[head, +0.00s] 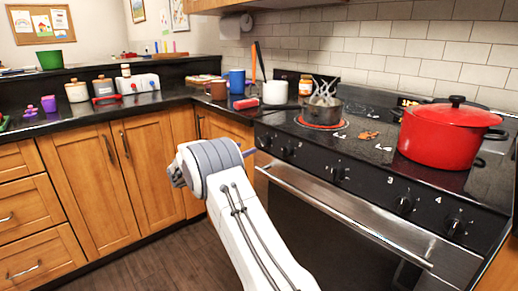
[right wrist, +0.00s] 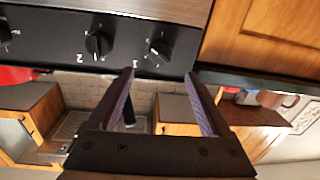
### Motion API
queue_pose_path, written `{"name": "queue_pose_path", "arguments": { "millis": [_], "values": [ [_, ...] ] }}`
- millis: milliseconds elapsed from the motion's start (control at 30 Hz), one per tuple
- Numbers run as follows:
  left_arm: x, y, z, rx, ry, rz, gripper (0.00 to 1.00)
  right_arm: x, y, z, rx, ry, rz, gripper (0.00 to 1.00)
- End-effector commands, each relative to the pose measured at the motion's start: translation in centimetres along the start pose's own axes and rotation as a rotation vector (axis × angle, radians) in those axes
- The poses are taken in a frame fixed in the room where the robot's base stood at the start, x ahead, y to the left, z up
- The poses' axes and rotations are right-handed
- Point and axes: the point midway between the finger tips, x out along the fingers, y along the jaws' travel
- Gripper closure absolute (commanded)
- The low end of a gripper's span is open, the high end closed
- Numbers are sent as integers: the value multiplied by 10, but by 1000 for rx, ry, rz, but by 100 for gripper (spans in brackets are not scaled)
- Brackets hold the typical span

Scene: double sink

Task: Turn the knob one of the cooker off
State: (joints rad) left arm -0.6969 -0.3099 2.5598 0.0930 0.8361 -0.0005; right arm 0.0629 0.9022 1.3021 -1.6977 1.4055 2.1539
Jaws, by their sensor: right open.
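The black cooker (head: 350,190) stands at the right with a row of knobs on its front panel. Knob one (head: 264,141) is at the panel's left end, with knob two (head: 289,150) beside it. In the right wrist view, which is upside down, knob one (right wrist: 159,47) is by the printed 1, and its pointer looks tilted. Knob two (right wrist: 98,43) is to its left. My right gripper (right wrist: 160,72) is open and empty, its purple-lined fingers pointing at the panel near knob one, apparently apart from it. In the head view my wrist hides most of this gripper.
A red lidded pot (head: 440,138) stands at the right. The oven handle (head: 345,212) sticks out below the panel. Mugs (head: 236,81) and jars crowd the left counter.

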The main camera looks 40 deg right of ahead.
Motion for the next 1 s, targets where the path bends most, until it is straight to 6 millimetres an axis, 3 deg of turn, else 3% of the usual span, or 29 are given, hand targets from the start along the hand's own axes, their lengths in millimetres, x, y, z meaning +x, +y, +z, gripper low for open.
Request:
{"name": "queue_pose_path", "arguments": {
  "millis": [200, 400, 600, 867, 1000],
  "values": [
    [-1, 0, 0, 0, 0, 0, 50, 43, 1, 0, -2, -2, 4, 18],
    [-2, 0, 0, 0, 0, 0, 50, 73, 1, 0, -2, -2, 2, 18],
    [-2, 0, 0, 0, 0, 0, 50, 86, 0, 0, -3, -3, 1, 18],
    [-2, 0, 0, 0, 0, 0, 50, 86, 0, 0, -3, -3, 0, 18],
    [-2, 0, 0, 0, 0, 0, 50, 86, 0, 0, -3, -3, 0, 71]
  ]
}}
